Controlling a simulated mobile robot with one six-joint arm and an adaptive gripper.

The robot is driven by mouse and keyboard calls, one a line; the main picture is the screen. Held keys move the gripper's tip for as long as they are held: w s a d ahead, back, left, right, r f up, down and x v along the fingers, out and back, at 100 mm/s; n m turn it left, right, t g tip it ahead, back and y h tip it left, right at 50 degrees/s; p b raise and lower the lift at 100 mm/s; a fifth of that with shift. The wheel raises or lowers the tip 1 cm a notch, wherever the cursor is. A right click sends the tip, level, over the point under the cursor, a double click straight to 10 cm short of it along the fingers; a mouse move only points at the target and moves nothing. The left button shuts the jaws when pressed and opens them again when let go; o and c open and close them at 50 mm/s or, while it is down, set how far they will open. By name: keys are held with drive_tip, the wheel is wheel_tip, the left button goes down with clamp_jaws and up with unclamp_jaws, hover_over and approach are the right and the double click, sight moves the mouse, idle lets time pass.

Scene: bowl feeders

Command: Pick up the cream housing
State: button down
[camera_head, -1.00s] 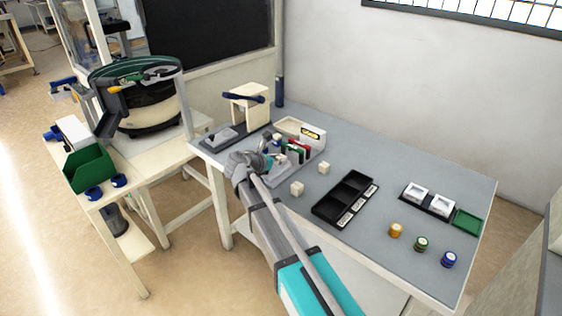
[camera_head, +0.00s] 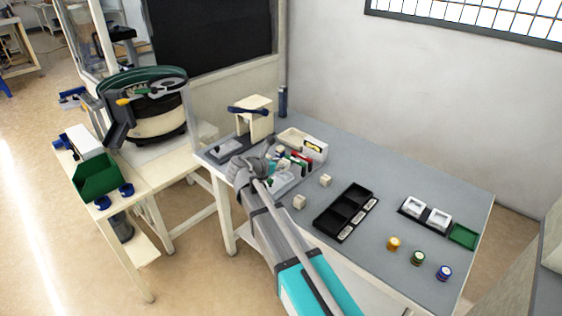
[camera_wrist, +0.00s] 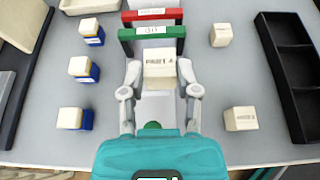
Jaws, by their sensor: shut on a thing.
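The cream housing (camera_wrist: 160,68) is a small cream block with dark lettering on its front face. In the wrist view it sits between the two fingers of my gripper (camera_wrist: 160,78), which is shut on it. It is in front of the green and red frames, over a pale grey fixture. I cannot tell whether it is clear of the surface. In the head view my gripper (camera_head: 272,168) is over the fixture at the table's left part, and the held housing is hard to make out there.
Two loose cream blocks stand to the right (camera_wrist: 221,35) (camera_wrist: 241,118). Several cream-and-blue blocks (camera_wrist: 82,68) stand to the left. A black divided tray (camera_head: 342,208) lies right of the fixture. Green (camera_wrist: 150,32) and red (camera_wrist: 152,14) frames stand close beyond the housing.

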drive_tip(key=s+r+p, duration=0.6)
drive_tip(key=s+r, duration=0.1)
drive_tip(key=s, duration=0.5)
drive_tip(key=shift+r+p, duration=0.35)
idle(1.4)
